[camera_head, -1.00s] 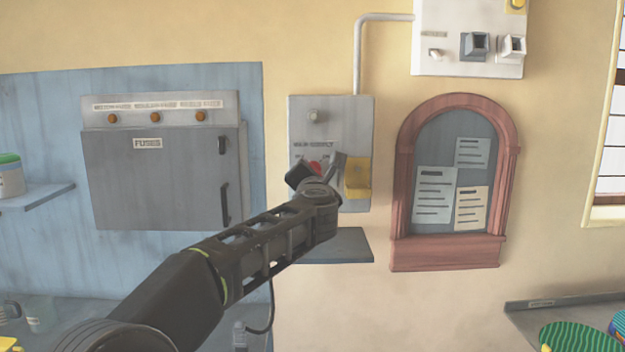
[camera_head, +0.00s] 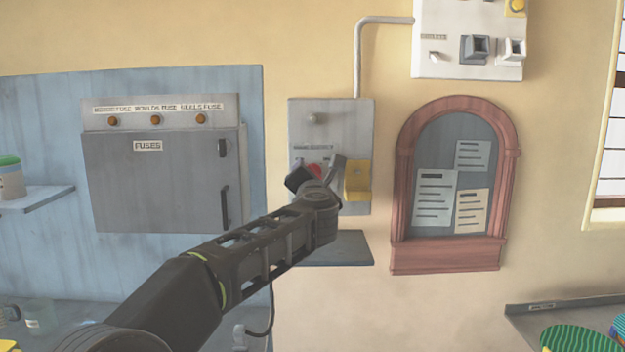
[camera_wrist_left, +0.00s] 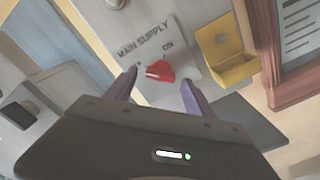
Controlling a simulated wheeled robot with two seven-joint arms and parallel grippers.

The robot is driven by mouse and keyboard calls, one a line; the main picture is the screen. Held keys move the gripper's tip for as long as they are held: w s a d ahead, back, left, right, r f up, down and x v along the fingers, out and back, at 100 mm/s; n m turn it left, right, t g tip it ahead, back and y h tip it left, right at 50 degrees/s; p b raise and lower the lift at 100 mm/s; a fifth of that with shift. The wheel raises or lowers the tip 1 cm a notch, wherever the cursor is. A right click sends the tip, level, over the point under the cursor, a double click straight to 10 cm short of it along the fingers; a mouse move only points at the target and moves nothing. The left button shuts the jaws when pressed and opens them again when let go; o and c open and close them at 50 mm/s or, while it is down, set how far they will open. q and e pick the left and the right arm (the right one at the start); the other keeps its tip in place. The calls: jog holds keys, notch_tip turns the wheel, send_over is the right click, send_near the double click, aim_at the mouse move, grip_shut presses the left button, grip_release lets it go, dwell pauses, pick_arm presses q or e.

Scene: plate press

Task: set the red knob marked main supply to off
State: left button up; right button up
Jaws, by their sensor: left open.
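The red knob (camera_head: 315,170) is on the grey main supply panel (camera_head: 360,125) on the wall. In the left wrist view the red knob (camera_wrist_left: 160,71) sits below the MAIN SUPPLY label (camera_wrist_left: 145,38), with ON printed to its upper right; the other marking is partly hidden by a finger. My left gripper (camera_head: 317,175) is in front of the panel. Its open fingers (camera_wrist_left: 160,85) lie on either side of the knob in the wrist view, with gaps; I cannot tell how deep they reach. My right gripper is not in view.
A yellow bracket (camera_head: 357,180) is on the panel just right of the knob. A grey shelf (camera_head: 335,248) juts out below. The fuse cabinet (camera_head: 150,185) is to the left, a red-framed notice board (camera_head: 402,200) to the right.

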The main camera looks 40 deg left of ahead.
pick_arm(q)
jog(key=b+v, duration=0.1)
jog(key=v, duration=0.6)
jog(key=shift+s+d, duration=0.15)
jog(key=shift+d, duration=0.05)
